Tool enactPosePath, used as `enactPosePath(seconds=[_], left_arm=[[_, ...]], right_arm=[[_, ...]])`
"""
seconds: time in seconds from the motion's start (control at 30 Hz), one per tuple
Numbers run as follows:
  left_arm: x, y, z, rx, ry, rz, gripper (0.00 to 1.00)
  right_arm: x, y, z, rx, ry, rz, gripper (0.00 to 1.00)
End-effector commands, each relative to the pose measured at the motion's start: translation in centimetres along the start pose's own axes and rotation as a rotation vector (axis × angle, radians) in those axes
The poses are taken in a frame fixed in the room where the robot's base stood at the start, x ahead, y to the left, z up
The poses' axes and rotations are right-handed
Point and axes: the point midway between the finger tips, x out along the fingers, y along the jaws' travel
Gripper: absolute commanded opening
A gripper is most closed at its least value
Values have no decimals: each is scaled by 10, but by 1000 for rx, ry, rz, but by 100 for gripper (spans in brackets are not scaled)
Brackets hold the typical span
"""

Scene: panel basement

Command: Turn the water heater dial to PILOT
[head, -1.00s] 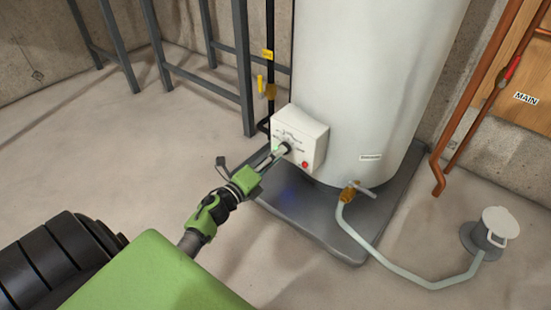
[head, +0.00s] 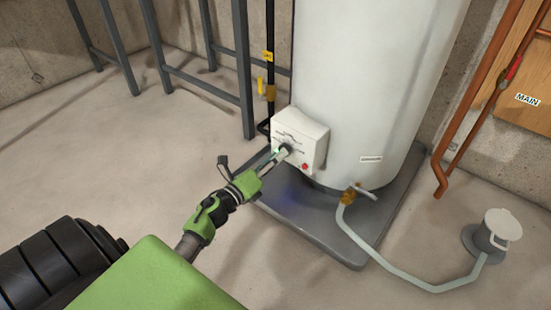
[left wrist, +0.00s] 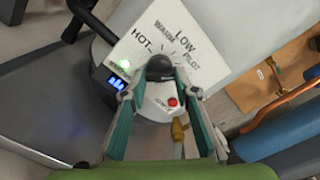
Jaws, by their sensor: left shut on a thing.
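The water heater (head: 365,80) is a tall white tank with a white control box (head: 314,140) low on its front. The black dial (left wrist: 160,67) sits on the box, between the fingers of my left gripper (left wrist: 160,90), which is shut on it. In the head view my left gripper (head: 281,154) reaches the dial from the lower left and partly hides it. In the left wrist view HOT, WARM, LOW and PILOT are printed around the dial. I cannot tell which mark the dial points to. My right gripper is not in view.
A red button (left wrist: 173,102) is below the dial. A black gas pipe (head: 269,60) with a yellow-handled valve (head: 261,84) runs left of the tank. A drain hose (head: 385,262) leads to a floor drain (head: 480,240). The left floor is clear.

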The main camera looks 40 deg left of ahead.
Motion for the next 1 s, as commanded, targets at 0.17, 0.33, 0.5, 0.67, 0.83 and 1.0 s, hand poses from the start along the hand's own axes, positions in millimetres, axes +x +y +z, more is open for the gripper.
enactPosePath(seconds=[0.17,0.33,0.5,0.67,0.83,1.0], left_arm=[[-1,0,-2,-1,4,0,44],[0,0,-1,-2,2,0,44],[-3,1,-1,-2,2,1,44],[-22,1,-2,-3,2,3,44],[-59,1,-2,-2,3,3,44],[-93,1,-2,-3,3,3,44]], right_arm=[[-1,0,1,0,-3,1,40],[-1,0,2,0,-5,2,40],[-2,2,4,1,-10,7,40],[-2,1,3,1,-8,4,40],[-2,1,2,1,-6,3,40],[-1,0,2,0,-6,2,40]])
